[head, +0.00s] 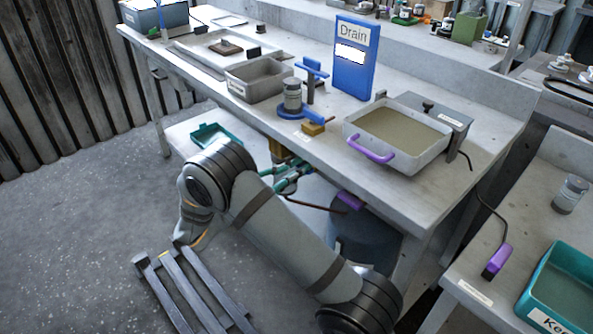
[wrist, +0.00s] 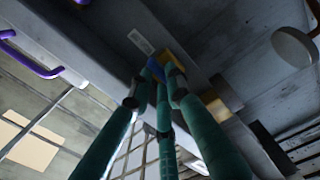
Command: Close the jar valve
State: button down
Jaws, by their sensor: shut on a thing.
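A clear jar with a grey lid (head: 292,95) stands on a round blue base on the bench. In front of it is a brass-yellow valve block (head: 313,129) with a blue lever (head: 316,117). My gripper (head: 302,170) is low at the bench's front edge, its teal fingers partly hidden by my arm. In the wrist view my gripper's fingers (wrist: 160,78) converge on a small blue part (wrist: 152,68), which looks like a valve handle, beside a yellow block (wrist: 174,62). The fingers cover most of this part, and its exact angle is unclear.
A blue Drain sign (head: 354,58) is behind. A dark drum (head: 368,238) is under the bench. A slatted grey rack (head: 190,290) lies on the floor.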

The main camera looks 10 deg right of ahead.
jog(key=c, duration=1.9)
grip_release()
jog(key=v, duration=1.2)
jog(key=x, duration=1.2)
